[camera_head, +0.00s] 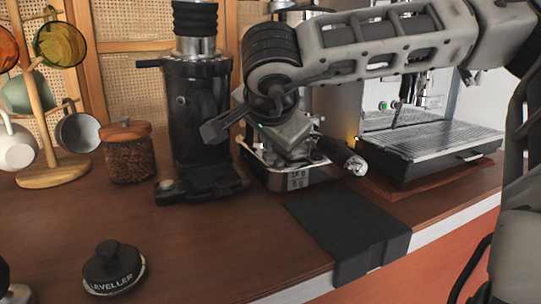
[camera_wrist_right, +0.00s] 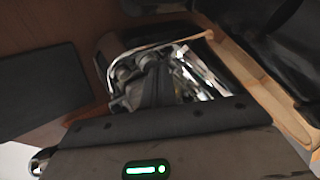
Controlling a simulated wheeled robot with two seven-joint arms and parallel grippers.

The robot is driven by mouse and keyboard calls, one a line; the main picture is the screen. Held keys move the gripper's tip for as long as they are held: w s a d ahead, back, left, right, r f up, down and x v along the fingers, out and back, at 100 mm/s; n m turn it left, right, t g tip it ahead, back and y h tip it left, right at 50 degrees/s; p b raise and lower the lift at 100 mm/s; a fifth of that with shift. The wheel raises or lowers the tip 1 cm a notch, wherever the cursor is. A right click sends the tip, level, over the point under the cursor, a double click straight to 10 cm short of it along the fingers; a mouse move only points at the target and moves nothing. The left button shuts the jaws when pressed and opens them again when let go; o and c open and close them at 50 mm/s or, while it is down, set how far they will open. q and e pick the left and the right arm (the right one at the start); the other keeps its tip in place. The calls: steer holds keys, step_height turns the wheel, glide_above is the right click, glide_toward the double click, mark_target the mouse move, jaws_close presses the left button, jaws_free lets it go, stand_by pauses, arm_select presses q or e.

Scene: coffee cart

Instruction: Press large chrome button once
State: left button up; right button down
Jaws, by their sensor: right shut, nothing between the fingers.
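The gripper is shut and empty. In the right wrist view its dark fingers (camera_wrist_right: 152,88) lie in front of shiny metal parts inside the chrome rim (camera_wrist_right: 150,46); I cannot tell whether they touch. No large chrome button can be made out for certain. The espresso machine (camera_head: 440,148) at the right carries small round controls (camera_head: 383,105) on its front, and my arm covers its upper part. My left gripper is not in view.
A black grinder (camera_head: 190,115) stands just left of the gripper. A dark handle (camera_head: 338,152) sticks out right of the device. A black mat (camera_head: 340,225) hangs over the counter's front edge. A leveller (camera_head: 108,268), a jar (camera_head: 128,155) and a mug rack (camera_head: 52,178) stand at left.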

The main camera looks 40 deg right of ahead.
steer(key=shift+f+b, duration=0.3)
steer(key=shift+b, duration=0.05)
steer(key=shift+r, duration=0.1)
stand_by(0.4)
steer(key=shift+r+p, duration=0.6)
steer(key=shift+r, duration=0.2)
step_height(320, 180, up, 5)
steer(key=p, duration=0.3)
steer(key=shift+p, duration=0.3)
stand_by(0.5)
